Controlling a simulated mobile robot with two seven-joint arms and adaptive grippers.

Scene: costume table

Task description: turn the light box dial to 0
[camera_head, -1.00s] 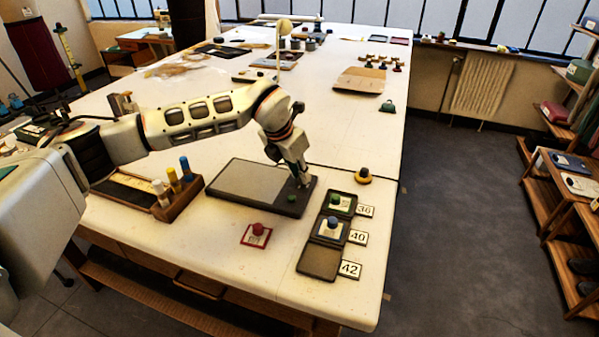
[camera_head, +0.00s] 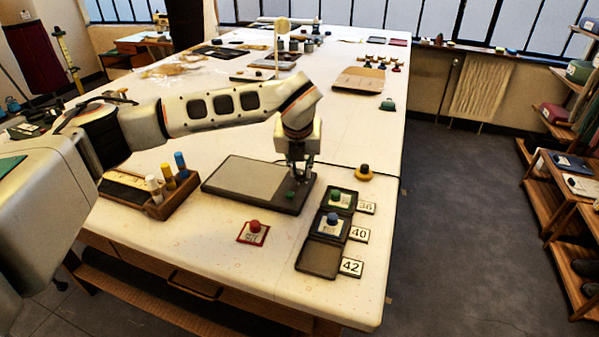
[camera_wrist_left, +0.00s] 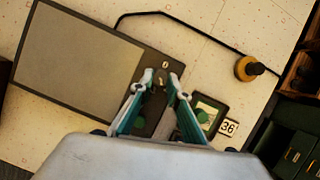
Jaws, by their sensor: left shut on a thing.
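The light box (camera_head: 243,177) is a dark slab with a pale grey panel, lying on the white table; it also shows in the left wrist view (camera_wrist_left: 75,60). My left gripper (camera_head: 298,176) points down over the slab's right end. In the left wrist view its fingers (camera_wrist_left: 157,84) are shut on the small dark dial (camera_wrist_left: 160,77). A "0" mark (camera_wrist_left: 165,64) shows just beyond the dial. The fingers partly cover the dial, and I cannot tell its exact setting. In the head view the dial is hidden by the gripper. My right gripper is out of view.
Dark trays (camera_head: 318,260) with number cards 36, 40 and 42 lie at front right. A red-framed card with a red knob (camera_head: 254,227) lies in front. A wooden rack (camera_head: 160,207) is at left. A yellow-and-black knob (camera_head: 363,172) stands right of the gripper.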

